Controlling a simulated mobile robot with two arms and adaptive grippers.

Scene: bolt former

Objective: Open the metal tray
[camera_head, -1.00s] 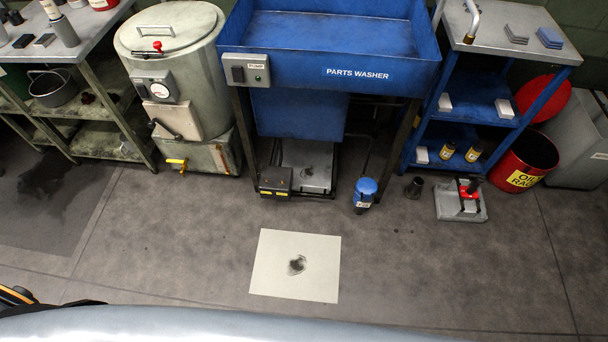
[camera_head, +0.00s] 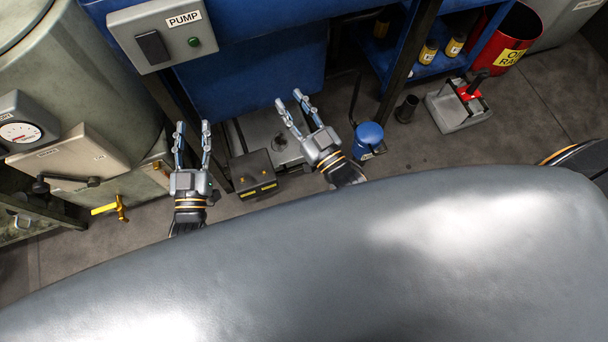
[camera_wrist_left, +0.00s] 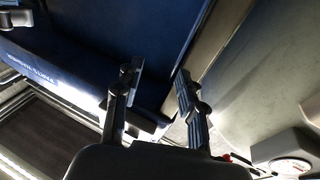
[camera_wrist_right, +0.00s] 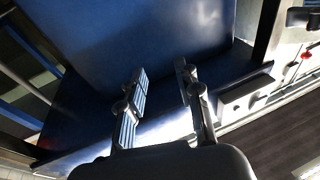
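A grey metal tray (camera_head: 262,125) lies low under the blue parts washer, with a dark round mark on it. My right gripper covers part of it, and a dark box (camera_head: 252,174) with yellow marks sits at its front. My left gripper (camera_head: 193,126) is open and empty, left of the tray, in front of the washer's leg. My right gripper (camera_head: 290,100) is open and empty, appearing above the tray's right side. Open fingers also show in the left wrist view (camera_wrist_left: 157,75) and the right wrist view (camera_wrist_right: 160,72). Neither wrist view clearly shows the tray.
The washer's blue body (camera_head: 250,80) and pump switch box (camera_head: 160,35) overhang the area. A grey-green tank stands left, with a beige box (camera_head: 72,160) and yellow tap (camera_head: 110,208). A blue canister (camera_head: 369,137) stands right. A grey stand (camera_head: 455,110) is on the floor.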

